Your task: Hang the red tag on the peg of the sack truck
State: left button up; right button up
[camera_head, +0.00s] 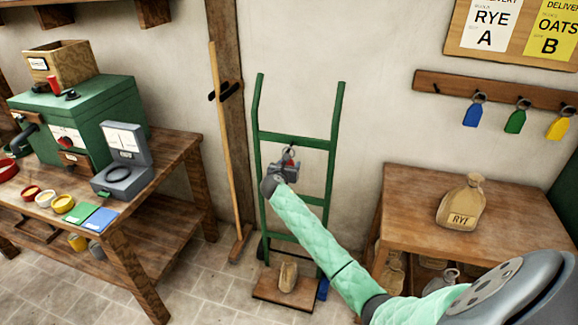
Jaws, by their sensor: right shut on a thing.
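The green sack truck (337,115) stands upright against the wall in the middle of the view. My right gripper (289,158) is in front of its frame, just below the upper crossbar. It is shut on the red tag (289,151), of which only a small red patch shows between the fingers. The peg of the sack truck cannot be made out behind the gripper. I cannot tell whether the tag touches the peg. My left gripper is not in view.
A small sack (288,277) sits on the truck's foot plate. A broom (226,150) leans at its left. A table (400,205) with a RYE sack (461,203) stands right, below a rail (440,87) with blue, green and yellow tags. A workbench (180,160) stands left.

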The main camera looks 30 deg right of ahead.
jog(key=o, duration=1)
jog(key=shift+o, duration=0.3)
pick_arm(q)
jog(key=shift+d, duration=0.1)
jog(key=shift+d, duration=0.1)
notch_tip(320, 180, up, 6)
jog(key=b, duration=0.1)
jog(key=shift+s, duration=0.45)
pick_arm(e)
jog(key=v, duration=0.7)
jog(key=shift+s+a, duration=0.25)
jog(key=shift+a, duration=0.05)
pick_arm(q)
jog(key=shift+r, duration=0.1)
